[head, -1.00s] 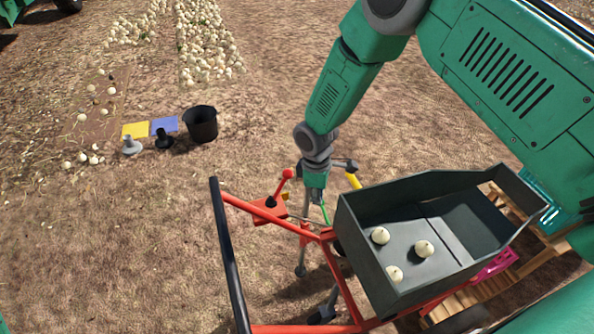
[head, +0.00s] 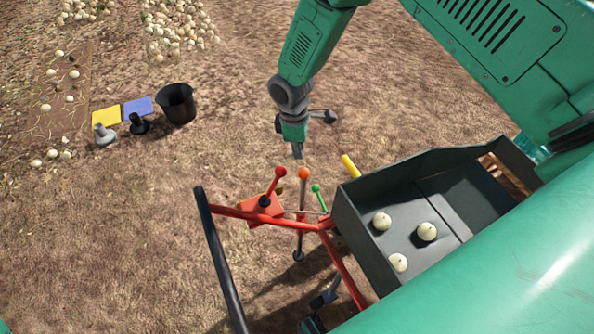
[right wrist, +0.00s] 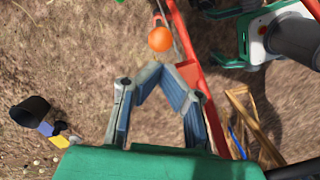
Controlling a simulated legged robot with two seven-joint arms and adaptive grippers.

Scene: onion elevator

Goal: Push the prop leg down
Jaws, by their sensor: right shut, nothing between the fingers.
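A thin leg (head: 301,215) with an orange knob (head: 303,173) on top stands upright by the red cart frame (head: 338,262); its foot is at the ground. I take it for the prop leg. My right gripper (head: 298,151) is shut and empty, pointing down just above and behind the orange knob. In the right wrist view, the gripper's fingers (right wrist: 165,72) meet below the orange knob (right wrist: 159,39), with a gap in the picture. I see no contact. My left gripper is not in view.
A red-knobbed lever (head: 275,181), a green-knobbed lever (head: 319,197) and a yellow handle (head: 350,166) are close by. The dark hopper (head: 366,237) holds three onions. A black push bar (head: 219,255) is at left. A black bucket (head: 176,103) stands farther off.

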